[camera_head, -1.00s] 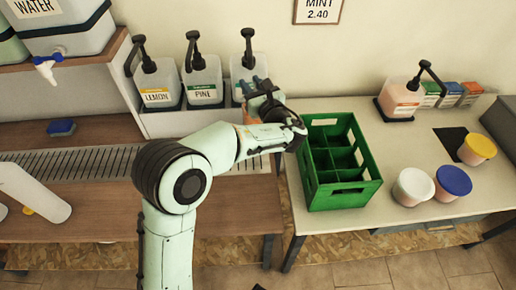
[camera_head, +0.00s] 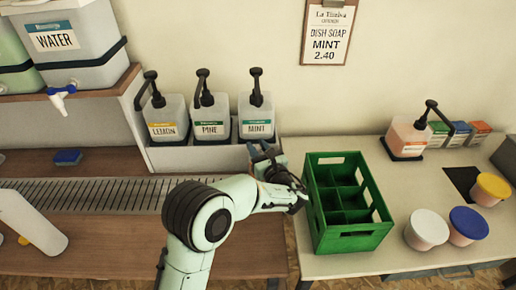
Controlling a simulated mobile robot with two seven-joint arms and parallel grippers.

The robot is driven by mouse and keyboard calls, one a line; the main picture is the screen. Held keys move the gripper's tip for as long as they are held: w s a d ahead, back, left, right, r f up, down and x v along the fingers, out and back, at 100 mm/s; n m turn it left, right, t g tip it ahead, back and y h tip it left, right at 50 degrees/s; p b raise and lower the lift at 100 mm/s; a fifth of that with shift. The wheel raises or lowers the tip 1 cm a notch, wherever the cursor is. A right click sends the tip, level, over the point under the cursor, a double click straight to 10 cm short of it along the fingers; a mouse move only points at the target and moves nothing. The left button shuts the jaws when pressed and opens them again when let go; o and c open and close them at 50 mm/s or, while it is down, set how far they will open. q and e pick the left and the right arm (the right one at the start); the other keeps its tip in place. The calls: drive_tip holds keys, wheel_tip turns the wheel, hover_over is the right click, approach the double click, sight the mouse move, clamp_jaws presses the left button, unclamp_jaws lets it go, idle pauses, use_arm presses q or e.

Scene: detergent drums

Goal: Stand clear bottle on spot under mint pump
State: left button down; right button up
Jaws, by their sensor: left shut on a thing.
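The mint pump (camera_head: 256,112) is a pale container with a green-striped MINT label and a black pump head, at the right end of a row of pumps. My left gripper (camera_head: 263,156) is just below and in front of it, at the right end of the grey ledge. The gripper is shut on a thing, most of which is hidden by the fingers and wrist. I cannot make out the clear bottle's outline, and the spot under the mint pump is not clearly visible. My right gripper is not in view.
The lemon pump (camera_head: 166,117) and pine pump (camera_head: 210,116) stand left of mint. A green crate (camera_head: 350,242) is close right of my wrist. A drip grille (camera_head: 90,193) runs along the wooden counter. Tubs (camera_head: 427,231) and a pink pump bottle (camera_head: 406,138) are farther right.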

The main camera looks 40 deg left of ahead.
use_arm(q)
drive_tip(key=shift+f, duration=0.15)
drive_tip(key=c, duration=0.8)
unclamp_jaws()
drive_tip(key=shift+d+r, duration=0.15)
drive_tip(key=shift+r, duration=0.05)
drive_tip(key=v, duration=1.1)
drive_tip(key=shift+s+d, duration=0.3)
